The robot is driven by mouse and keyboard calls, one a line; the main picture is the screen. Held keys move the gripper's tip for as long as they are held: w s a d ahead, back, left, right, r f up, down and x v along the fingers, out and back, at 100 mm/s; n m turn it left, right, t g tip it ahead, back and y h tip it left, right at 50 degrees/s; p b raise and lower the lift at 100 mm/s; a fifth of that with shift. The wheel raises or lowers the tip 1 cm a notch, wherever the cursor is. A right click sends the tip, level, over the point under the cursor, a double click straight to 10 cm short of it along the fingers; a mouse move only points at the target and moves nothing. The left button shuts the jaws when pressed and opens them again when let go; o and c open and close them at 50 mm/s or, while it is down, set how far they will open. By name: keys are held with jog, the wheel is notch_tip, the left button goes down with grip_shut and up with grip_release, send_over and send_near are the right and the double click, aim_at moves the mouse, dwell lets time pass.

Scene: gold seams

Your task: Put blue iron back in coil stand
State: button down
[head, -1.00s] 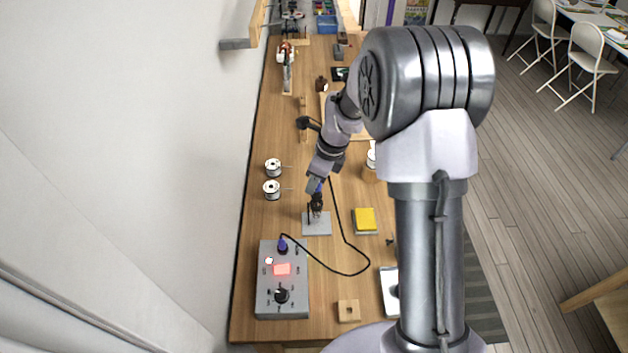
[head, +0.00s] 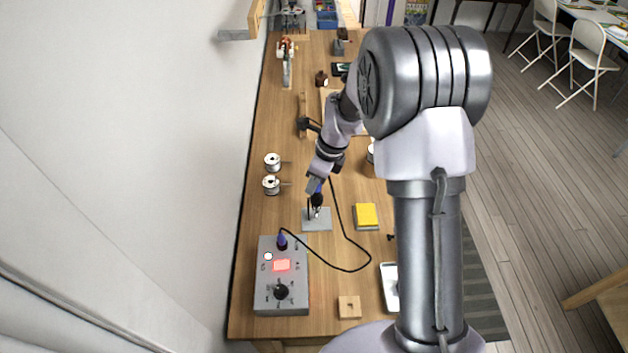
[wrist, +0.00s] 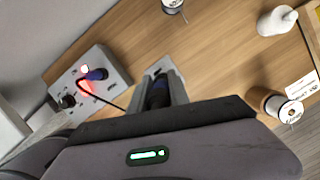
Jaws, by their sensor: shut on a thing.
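The blue iron (head: 318,189) has a blue handle end and a dark lower part, and a black cable. My gripper (head: 314,185) is shut on it and holds it upright or nearly so over the coil stand. The coil stand has a grey square base plate (head: 324,225) on the bench. Its coil is small and partly hidden by the iron, so I cannot tell whether the tip is inside it or just above. In the wrist view my gripper (wrist: 166,88) is around the dark iron body (wrist: 157,96), and the base plate (wrist: 158,66) shows beyond.
The grey control station (head: 281,300) with a red lit display stands in front of the stand. A black cable (head: 345,268) loops across the bench. A yellow sponge (head: 366,215) lies right of the stand. Two wire spools (head: 271,185) stand behind left. A wooden block (head: 349,307) lies nearer.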

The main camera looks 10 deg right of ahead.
jog(key=shift+f, duration=0.25)
jog(key=c, duration=0.7)
grip_release()
jog(key=shift+o, duration=0.2)
jog(key=shift+r, duration=0.15)
notch_tip(320, 180, up, 7)
jog(key=p, duration=0.5)
jog(key=shift+p, duration=0.35)
